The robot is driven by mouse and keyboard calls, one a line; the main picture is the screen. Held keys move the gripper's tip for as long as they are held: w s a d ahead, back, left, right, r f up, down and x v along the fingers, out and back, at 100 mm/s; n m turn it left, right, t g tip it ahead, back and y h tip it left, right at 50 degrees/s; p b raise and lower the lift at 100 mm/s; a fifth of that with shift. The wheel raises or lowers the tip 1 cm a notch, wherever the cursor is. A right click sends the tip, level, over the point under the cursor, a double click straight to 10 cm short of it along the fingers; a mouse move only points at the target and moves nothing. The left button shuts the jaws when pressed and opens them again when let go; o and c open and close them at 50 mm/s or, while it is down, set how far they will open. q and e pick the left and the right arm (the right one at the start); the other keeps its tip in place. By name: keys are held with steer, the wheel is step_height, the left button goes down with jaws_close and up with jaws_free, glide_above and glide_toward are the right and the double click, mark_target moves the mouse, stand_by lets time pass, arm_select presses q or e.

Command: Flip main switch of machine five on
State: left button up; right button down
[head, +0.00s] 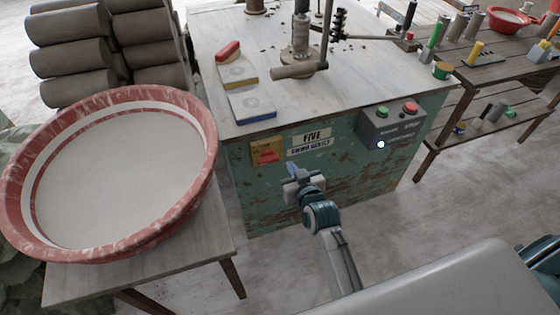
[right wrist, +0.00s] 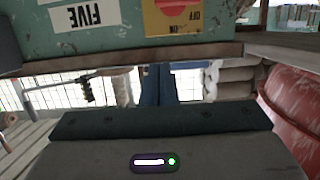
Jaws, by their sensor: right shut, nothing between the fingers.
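The machine (head: 310,170) is a worn green cabinet with a plate reading FIVE (head: 311,137) on its front. Its main switch (head: 267,151) is a red handle on a yellow plate, left of that plate. Part of the switch (right wrist: 172,8) shows upside down at the top of the right wrist view, with OFF and ON lettering; I cannot tell its setting. My right gripper (head: 292,172) is shut and empty, just below and right of the switch, apart from it in the picture. Its blue fingers (right wrist: 157,86) show in the right wrist view. My left gripper is not in view.
A grey control box (head: 388,128) with green and red buttons sits on the machine's right front. A large red-rimmed basin (head: 208,150) stands on a table at left. A shelf bench (head: 480,72) with tools is at right. Floor in front of the machine is open.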

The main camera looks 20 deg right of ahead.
steer(key=p, duration=0.1)
glide_above(268, 159)
steer(key=s+d, duration=0.3)
steer(key=d, duration=0.1)
step_height(268, 159, down, 2)
steer(key=f, duration=0.2)
steer(key=shift+w+a+f, duration=0.2)
steer(key=shift+a+f, duration=0.1)
steer(key=shift+f, duration=0.1)
steer(key=shift+f+p, duration=0.3)
steer(key=shift+f, duration=0.45)
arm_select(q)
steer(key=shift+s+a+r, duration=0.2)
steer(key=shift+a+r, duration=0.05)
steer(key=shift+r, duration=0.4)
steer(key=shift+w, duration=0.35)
arm_select(e)
steer(key=shift+f, duration=0.1)
arm_select(q)
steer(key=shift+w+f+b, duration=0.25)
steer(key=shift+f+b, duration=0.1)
steer(key=shift+b, duration=0.05)
arm_select(e)
steer(key=shift+d+f+m, duration=0.1)
steer(key=shift+d+m, duration=0.05)
steer(key=shift+m, duration=0.25)
